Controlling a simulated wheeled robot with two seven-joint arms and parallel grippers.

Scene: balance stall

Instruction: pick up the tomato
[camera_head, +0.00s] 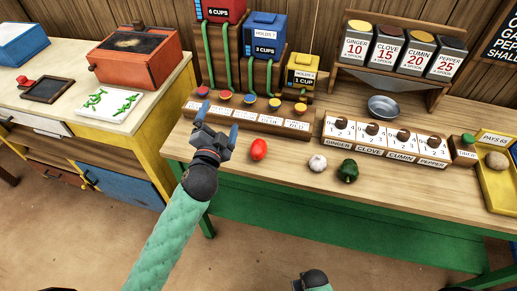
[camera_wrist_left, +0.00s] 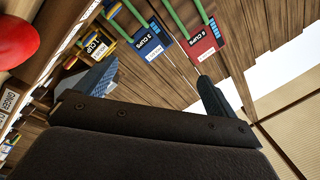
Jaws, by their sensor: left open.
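The red tomato (camera_head: 259,149) lies on the wooden table, near its front edge. My left gripper (camera_head: 217,121) is open and empty, above the table just left of the tomato and apart from it. In the left wrist view the tomato (camera_wrist_left: 14,42) shows large and cut off at the upper left edge, beside the blue-grey fingers (camera_wrist_left: 95,80). Part of my right arm (camera_head: 313,281) shows at the bottom of the head view, but its fingers are out of frame.
A garlic bulb (camera_head: 317,163) and a green pepper (camera_head: 348,170) sit right of the tomato. The table front (camera_head: 290,185) is clear.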

